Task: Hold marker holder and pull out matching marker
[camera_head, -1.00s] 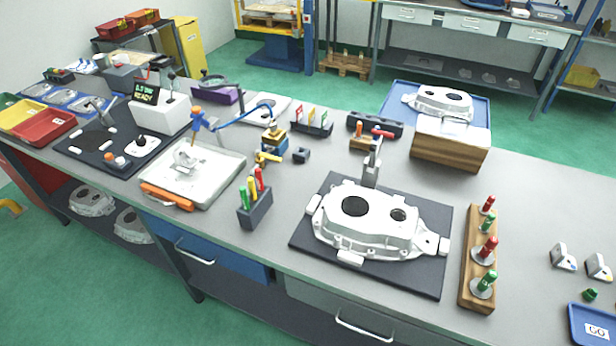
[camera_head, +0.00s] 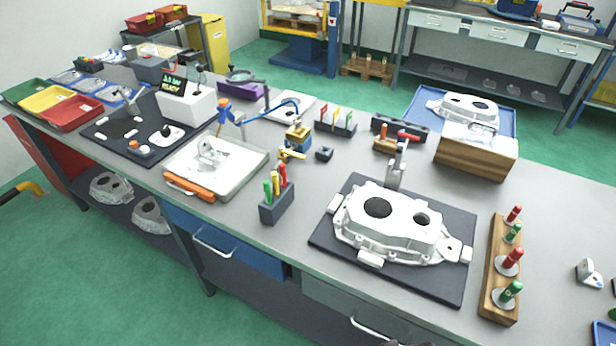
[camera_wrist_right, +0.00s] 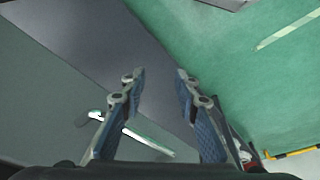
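The marker holder (camera_head: 276,208) is a dark grey block near the front edge of the bench in the head view. A green marker (camera_head: 267,191), a yellow marker (camera_head: 275,183) and a red marker (camera_head: 283,175) stand upright in it. My right gripper (camera_wrist_right: 158,82) is open and empty in the right wrist view, with a drawer front and green floor beyond its fingers. Neither holder nor markers show in that view. My left gripper is not in view.
A white casting (camera_head: 390,225) lies on a dark mat (camera_head: 330,243) right of the holder. A white tray (camera_head: 240,178) with an orange-handled tool (camera_head: 188,187) is to its left. A rack with coloured tags (camera_head: 336,126) stands behind.

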